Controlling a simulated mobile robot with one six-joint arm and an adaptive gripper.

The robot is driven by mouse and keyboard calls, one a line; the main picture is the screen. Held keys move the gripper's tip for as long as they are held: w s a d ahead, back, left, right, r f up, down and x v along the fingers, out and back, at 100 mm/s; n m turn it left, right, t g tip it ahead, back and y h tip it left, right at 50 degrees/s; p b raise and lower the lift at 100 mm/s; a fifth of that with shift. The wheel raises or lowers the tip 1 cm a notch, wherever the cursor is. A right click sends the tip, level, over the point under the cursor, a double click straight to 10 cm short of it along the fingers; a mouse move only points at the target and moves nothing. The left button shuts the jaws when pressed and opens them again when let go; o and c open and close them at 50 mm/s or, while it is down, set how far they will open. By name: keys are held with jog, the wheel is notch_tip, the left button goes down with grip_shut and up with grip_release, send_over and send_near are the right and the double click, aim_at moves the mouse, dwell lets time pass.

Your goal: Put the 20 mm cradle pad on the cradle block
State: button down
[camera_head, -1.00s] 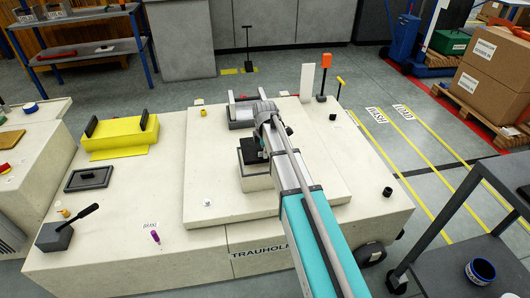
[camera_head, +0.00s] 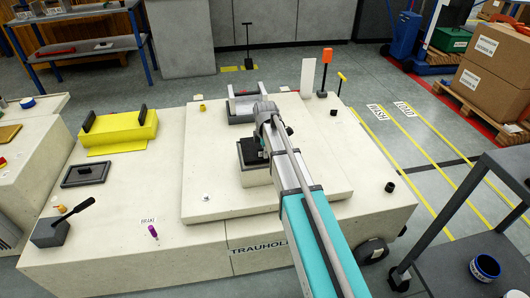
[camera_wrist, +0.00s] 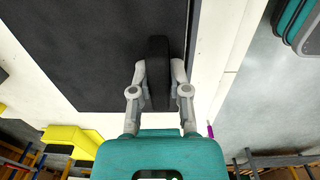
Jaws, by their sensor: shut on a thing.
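My gripper (camera_wrist: 159,74) is shut on the dark upright handle (camera_wrist: 158,50) of a flat black pad (camera_wrist: 90,50), which fills much of the wrist view. In the head view, a dark pad (camera_head: 248,152) shows at the top of the pale cradle block (camera_head: 258,178), with my arm reaching over it from the lower right. My wrist partly hides the pad and the block's right side. I cannot tell whether the pad rests on the block or is just above it, and its thickness cannot be read.
Another dark plate with a handle (camera_head: 86,174) lies at left, in front of a yellow fixture (camera_head: 120,134) with two dark posts. A grey fixture (camera_head: 240,110) stands behind the block. A lever box (camera_head: 50,232) is at front left. The raised slab (camera_head: 215,200) around the block is mostly clear.

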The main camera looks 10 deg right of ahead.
jog(key=shift+f+b, duration=0.75)
dwell(0.6)
jog(key=c, duration=0.5)
grip_release()
jog(key=shift+r, duration=0.25)
notch_tip(320, 180, up, 10)
jog(key=p, duration=1.1)
jog(key=shift+r, duration=0.25)
jog(key=shift+s, duration=0.1)
dwell(0.3)
